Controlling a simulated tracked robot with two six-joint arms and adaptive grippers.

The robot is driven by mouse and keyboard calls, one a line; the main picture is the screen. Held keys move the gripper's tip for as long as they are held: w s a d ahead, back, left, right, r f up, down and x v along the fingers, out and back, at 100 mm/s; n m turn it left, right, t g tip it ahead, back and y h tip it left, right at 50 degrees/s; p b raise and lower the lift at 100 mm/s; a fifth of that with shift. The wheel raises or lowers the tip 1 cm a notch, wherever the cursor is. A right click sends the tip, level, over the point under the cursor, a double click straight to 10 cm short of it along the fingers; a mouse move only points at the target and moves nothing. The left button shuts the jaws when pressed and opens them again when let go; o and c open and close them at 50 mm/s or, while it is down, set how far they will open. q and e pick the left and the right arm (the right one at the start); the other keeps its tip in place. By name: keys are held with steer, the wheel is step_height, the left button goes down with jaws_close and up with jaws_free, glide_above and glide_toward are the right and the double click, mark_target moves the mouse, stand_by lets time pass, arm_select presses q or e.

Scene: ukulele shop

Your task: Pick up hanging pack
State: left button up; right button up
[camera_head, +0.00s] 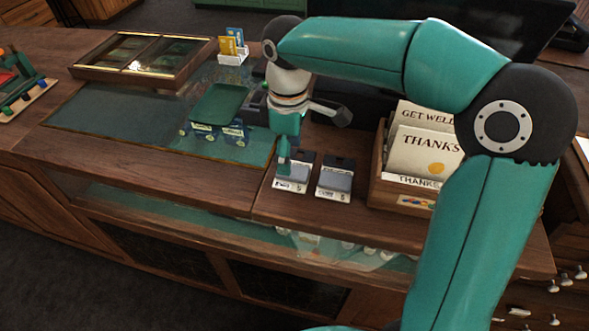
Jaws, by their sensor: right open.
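Two small packs with dark tops and pale printed fronts lie side by side on the wooden counter: a left pack (297,184) and a right pack (335,180). I cannot tell which one the task means by the hanging pack. My right gripper (284,165) points down over the left pack and hides part of it. It is open, seen nearly edge-on, and I cannot tell whether it touches the pack. My left gripper is not in view.
A card box (378,185) with "THANKS" cards stands right of the packs. The counter's front edge is close.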

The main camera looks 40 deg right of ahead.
mark_target(293, 170)
steer(key=shift+s+d+f, duration=0.1)
steer(key=shift+s+f, duration=0.05)
steer(key=shift+f, duration=1.05)
steer(key=shift+s+d+f, duration=0.1)
steer(key=shift+f, duration=1.05)
steer(key=c, duration=1.1)
steer(key=shift+r, duration=0.15)
step_height(293, 170, up, 20)
steer(key=p, duration=0.2)
steer(key=shift+p, duration=0.35)
